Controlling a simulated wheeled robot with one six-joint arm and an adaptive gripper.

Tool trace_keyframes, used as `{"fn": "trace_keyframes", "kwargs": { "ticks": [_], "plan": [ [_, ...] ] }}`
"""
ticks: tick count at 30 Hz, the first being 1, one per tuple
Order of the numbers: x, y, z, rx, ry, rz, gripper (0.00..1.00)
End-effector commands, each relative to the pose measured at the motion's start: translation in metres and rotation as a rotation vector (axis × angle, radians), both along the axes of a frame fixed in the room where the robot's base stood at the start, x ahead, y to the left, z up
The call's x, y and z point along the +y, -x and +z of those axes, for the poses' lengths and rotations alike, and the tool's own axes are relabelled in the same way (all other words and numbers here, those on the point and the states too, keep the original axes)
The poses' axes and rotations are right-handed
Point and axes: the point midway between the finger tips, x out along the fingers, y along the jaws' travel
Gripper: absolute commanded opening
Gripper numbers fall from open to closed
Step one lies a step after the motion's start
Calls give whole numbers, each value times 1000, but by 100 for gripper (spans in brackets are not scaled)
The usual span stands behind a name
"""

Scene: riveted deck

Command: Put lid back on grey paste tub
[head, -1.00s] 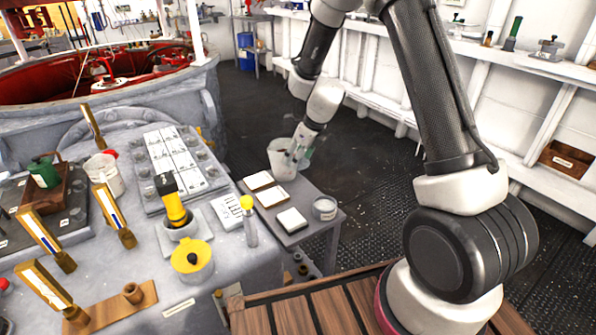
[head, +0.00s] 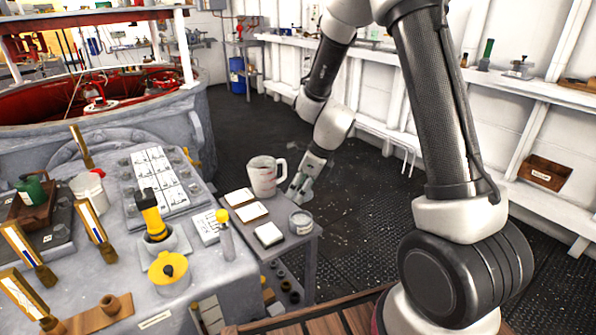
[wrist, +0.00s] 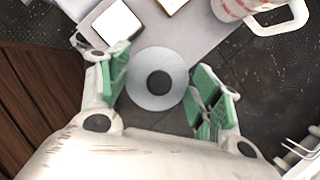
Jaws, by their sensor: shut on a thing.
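The grey paste tub (head: 301,223) stands upright near the front right corner of the small grey side table. My gripper (head: 300,190) points down just behind and above it in the head view. In the wrist view its green-padded fingers (wrist: 165,88) are shut on a flat round grey lid (wrist: 140,95) with a dark round centre. The lid looks level and apart from the table. The tub cannot be made out in the wrist view, where the lid hides what lies under it.
White square-topped blocks (head: 269,234) lie left of the tub. The crowded grey bench (head: 205,270) is further left. Open floor (head: 375,205) lies to the right.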

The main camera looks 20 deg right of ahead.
Motion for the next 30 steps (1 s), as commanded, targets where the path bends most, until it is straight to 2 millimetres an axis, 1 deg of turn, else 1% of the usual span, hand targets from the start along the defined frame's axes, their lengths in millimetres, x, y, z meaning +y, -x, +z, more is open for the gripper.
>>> {"fn": "trace_keyframes", "kwargs": {
  "ticks": [3,7,11,21,25,30],
  "plan": [
    [6,7,-3,0,-1,125,44],
    [7,7,-5,1,-1,196,44],
    [7,7,-14,2,-1,202,44],
    [7,7,-49,3,-1,199,44],
    [7,7,-58,2,-1,199,44],
    [7,6,-65,0,0,199,44]
  ]
}}
